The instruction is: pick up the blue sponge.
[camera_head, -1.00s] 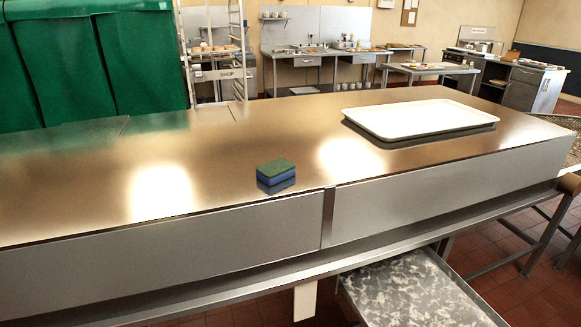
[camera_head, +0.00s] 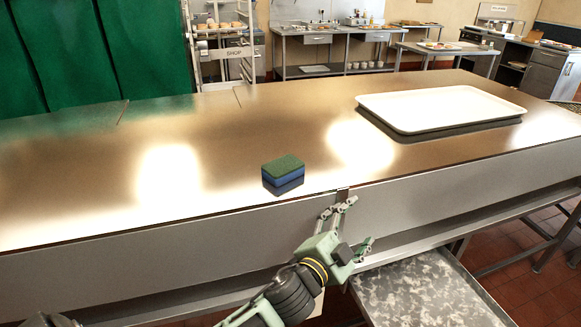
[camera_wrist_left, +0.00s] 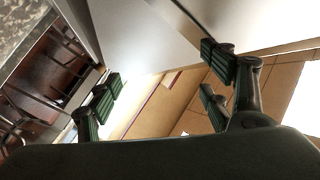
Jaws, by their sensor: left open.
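The blue sponge (camera_head: 283,178) has a green top and lies flat on the metal counter (camera_head: 235,150), near its front edge. My left gripper (camera_head: 358,226) is in front of the counter's front panel, below the top edge, to the right of the sponge and nearer to me. Its fingers are spread and nothing is between them. In the left wrist view the open fingers (camera_wrist_left: 160,85) show with the panel and floor beyond; the sponge is not in that view. My right gripper is not in view.
A white tray (camera_head: 440,106) lies on the counter at the right. The counter around the sponge is clear. A speckled lower shelf (camera_head: 425,295) sticks out below the counter. Green curtains (camera_head: 100,60) and a rack (camera_head: 222,50) stand behind.

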